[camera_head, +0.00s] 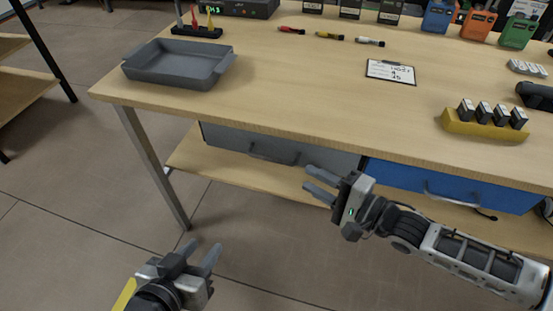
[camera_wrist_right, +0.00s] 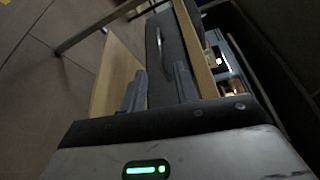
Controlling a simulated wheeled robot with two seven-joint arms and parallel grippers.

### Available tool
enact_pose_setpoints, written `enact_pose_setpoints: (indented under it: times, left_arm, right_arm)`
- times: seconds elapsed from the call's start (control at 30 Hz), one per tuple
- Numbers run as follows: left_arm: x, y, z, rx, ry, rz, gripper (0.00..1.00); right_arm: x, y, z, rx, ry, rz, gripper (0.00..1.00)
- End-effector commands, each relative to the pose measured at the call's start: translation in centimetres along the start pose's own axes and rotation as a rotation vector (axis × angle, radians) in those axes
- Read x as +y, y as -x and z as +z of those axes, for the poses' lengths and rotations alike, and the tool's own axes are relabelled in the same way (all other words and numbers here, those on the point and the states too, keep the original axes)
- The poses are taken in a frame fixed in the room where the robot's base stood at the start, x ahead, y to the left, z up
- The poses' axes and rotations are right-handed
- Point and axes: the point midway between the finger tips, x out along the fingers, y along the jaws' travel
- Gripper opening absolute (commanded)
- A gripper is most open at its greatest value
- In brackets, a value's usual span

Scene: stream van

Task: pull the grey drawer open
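The grey drawer (camera_head: 232,136) sits under the front edge of the workbench, on its left side, and its front looks closed. Its bar handle (camera_head: 274,157) is on the front face. In the right wrist view the grey drawer front (camera_wrist_right: 180,42) and the handle (camera_wrist_right: 160,42) lie ahead of the fingers. My right gripper (camera_head: 309,178) is open and empty, right of the handle and apart from it in the head view. Its fingers (camera_wrist_right: 158,88) also show spread in the right wrist view. My left gripper (camera_head: 201,252) is open and empty, low over the floor.
A blue drawer (camera_head: 405,176) is right of the grey one. A lower wooden shelf (camera_head: 230,168) runs beneath the drawers. The workbench top (camera_head: 290,90) holds a grey tray (camera_head: 178,62), a clipboard (camera_head: 391,71) and a yellow battery holder (camera_head: 484,127). A metal leg (camera_head: 150,165) stands at left.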

Motion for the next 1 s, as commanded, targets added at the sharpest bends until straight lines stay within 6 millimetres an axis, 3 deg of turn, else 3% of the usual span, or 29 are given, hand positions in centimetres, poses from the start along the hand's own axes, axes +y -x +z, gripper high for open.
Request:
enact_pose_setpoints:
  times: [0.2,0.5,0.93,1.0]
  left_arm:
    - [-0.1,-0.2,0.2,0.005,-0.002,0.0,0.36]
    - [-0.1,-0.3,0.4,0.011,-0.005,0.0,0.36]
    - [0.0,-0.2,0.5,0.009,-0.007,0.002,0.36]
    - [0.0,-0.2,0.5,0.009,-0.007,0.002,0.36]
  right_arm:
    - [0.0,-5.0,0.0,-0.002,0.003,-0.004,0.31]
    - [0.0,-9.6,0.0,-0.001,0.003,-0.001,0.31]
    - [0.0,-10.4,0.0,0.0,0.003,0.001,0.31]
    - [0.0,-10.4,0.0,0.0,0.003,0.001,0.11]
